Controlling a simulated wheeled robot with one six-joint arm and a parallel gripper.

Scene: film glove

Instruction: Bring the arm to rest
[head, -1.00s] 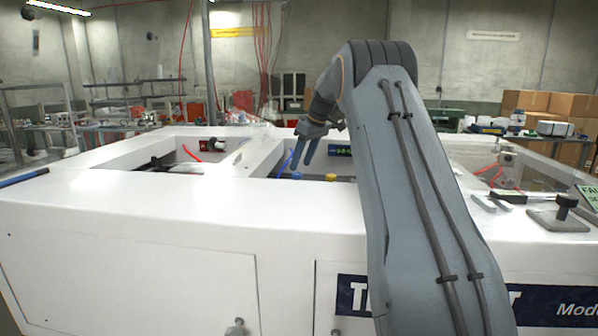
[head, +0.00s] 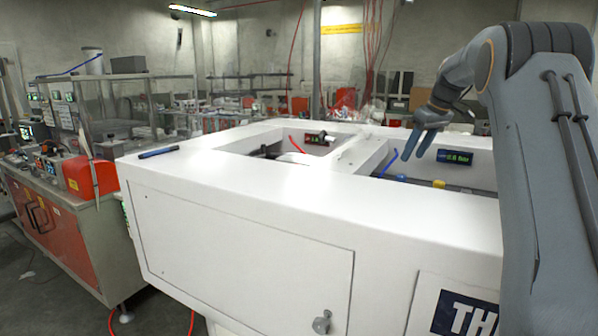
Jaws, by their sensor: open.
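My gripper (head: 420,146) is in the head view at the upper right, at the end of my bent arm. Its two blue-grey fingers point down and stand apart, with nothing seen between them. It hangs over or near a recess in the white machine (head: 230,195); its exact height above the machine I cannot tell. My arm's large grey link fills the right side of the view and hides the machine's right part.
A blue pen-like object (head: 158,153) lies on the machine's left corner. A small display (head: 455,157) and a yellow knob (head: 439,184) show in the right recess. A red and grey workbench (head: 60,215) with equipment stands at the left.

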